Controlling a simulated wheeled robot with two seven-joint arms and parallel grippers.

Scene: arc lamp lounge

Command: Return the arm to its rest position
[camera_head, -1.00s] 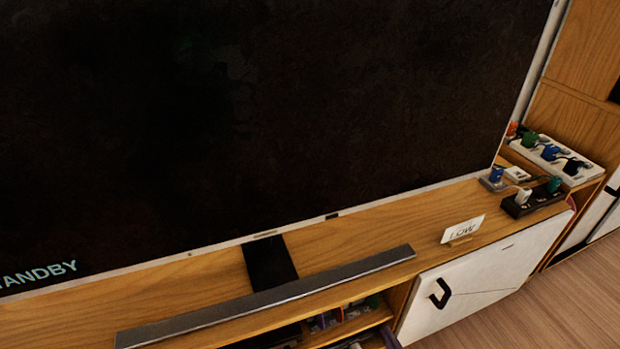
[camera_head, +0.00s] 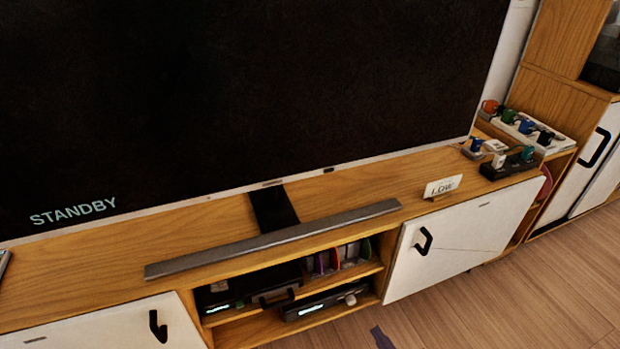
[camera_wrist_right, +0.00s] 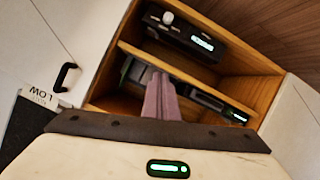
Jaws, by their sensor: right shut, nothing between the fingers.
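My right gripper (camera_head: 379,332) shows only as a dark purple tip at the bottom edge of the head view, over the wood floor and below the TV bench. In the right wrist view its two purple fingers (camera_wrist_right: 160,80) lie together, shut and empty, in front of the bench's open shelves. I see no contact with the shelves; the exact gap is hard to judge. The rest of my right arm is outside the head view. My left gripper is in neither view.
The wooden TV bench (camera_head: 90,252) carries a large TV (camera_head: 250,90), a soundbar (camera_head: 275,238) and a LOW sign (camera_head: 442,187). Power strips (camera_head: 508,165) with plugs stand at its right end. White doors (camera_head: 465,232) flank shelves holding devices. Bare floor (camera_head: 540,270) lies at right.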

